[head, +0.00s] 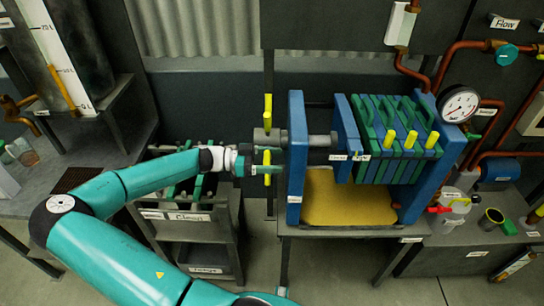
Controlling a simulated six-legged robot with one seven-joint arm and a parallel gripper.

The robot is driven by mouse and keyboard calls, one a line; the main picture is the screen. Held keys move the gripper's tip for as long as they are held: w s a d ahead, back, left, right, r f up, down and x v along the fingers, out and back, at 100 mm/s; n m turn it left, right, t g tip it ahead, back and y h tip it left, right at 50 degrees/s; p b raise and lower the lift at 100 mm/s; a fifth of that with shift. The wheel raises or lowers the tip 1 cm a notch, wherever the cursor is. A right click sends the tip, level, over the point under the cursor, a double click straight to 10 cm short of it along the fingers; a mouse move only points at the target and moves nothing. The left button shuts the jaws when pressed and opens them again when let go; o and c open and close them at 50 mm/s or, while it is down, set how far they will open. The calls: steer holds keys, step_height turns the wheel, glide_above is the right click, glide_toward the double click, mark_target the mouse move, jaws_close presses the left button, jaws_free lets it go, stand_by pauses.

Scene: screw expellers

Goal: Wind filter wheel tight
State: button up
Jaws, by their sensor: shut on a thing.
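The filter wheel (266,137) is a grey hub with yellow handles, standing at the left end of the filter press. One yellow handle (267,106) points up. Another yellow handle (267,157) points down. My gripper (262,169) reaches in from the left and is shut at the lower handle; its fingers partly hide the contact. The blue end frame (297,150) stands just right of the wheel. A grey screw shaft (321,142) runs from it to the blue pressing plate (346,135). Green and blue filter plates (378,160) stand packed together right of that.
A yellow tray (340,205) lies under the press. A rack labelled Clean (190,217) stands below my forearm. A pressure gauge (459,104) and copper pipes (410,72) are at the right. A column with a level scale (50,50) stands at the upper left.

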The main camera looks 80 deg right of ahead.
step_height(320, 180, down, 7)
steer(key=d+m, duration=0.1)
steer(key=m, duration=0.7)
steer(key=shift+w+d+f, duration=0.15)
steer(key=shift+w+f, duration=0.05)
steer(key=o, duration=1.4)
steer(key=v, duration=0.7)
steer(key=shift+w, duration=0.25)
